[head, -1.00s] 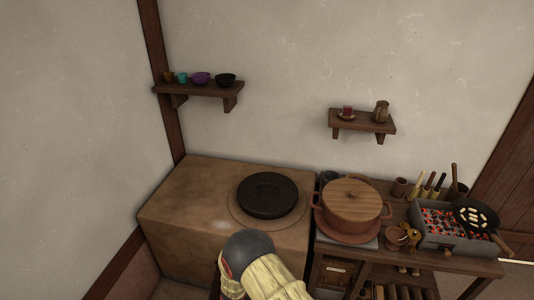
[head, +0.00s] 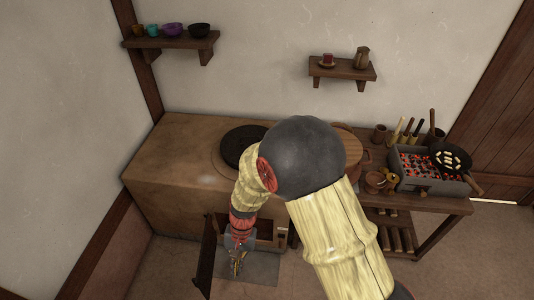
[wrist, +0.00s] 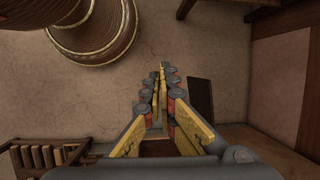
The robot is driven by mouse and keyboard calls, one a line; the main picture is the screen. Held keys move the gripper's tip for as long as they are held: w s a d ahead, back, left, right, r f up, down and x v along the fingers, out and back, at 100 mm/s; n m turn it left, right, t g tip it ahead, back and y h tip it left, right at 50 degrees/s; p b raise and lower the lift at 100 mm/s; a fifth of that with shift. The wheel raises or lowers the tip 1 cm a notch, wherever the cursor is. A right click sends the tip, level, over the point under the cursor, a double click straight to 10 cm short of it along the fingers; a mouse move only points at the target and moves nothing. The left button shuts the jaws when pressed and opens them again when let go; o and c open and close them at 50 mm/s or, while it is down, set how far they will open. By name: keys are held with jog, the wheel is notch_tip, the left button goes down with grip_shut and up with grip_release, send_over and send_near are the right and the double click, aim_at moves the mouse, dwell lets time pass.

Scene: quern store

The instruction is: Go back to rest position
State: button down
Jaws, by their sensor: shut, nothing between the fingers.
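My gripper (head: 236,268) hangs low in front of the clay stove (head: 165,160), pointing down. Its fingers are shut with nothing between them; the wrist view shows them brought together (wrist: 162,75). My arm crosses the middle of the head view and hides part of the black round lid (head: 240,145) on the stove and much of the wooden-lidded pot (head: 347,140).
A dark open door (head: 207,255) stands left of my gripper, close by, beside the stove's front opening. A side table (head: 430,203) at right bears a charcoal grill (head: 412,172) and black pan (head: 447,157). Two wall shelves (head: 170,43) (head: 342,72) hold cups. Floor at lower right is clear.

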jog(key=s+d+r+t, duration=0.2)
jog(key=d+r+t, duration=0.1)
jog(key=d+r, duration=0.6)
jog(key=s+d+r+t+h, duration=0.1)
jog(key=s+d+r+t, duration=0.1)
jog(key=d+r, duration=0.8)
jog(key=s+d+r+n+t, duration=0.1)
jog(key=d+r+t, duration=0.3)
jog(key=d+r, duration=0.6)
notch_tip(320, 180, up, 7)
jog(key=shift+s+r+h, duration=0.2)
jog(key=shift+s+h, duration=0.1)
jog(key=shift+s, duration=0.55)
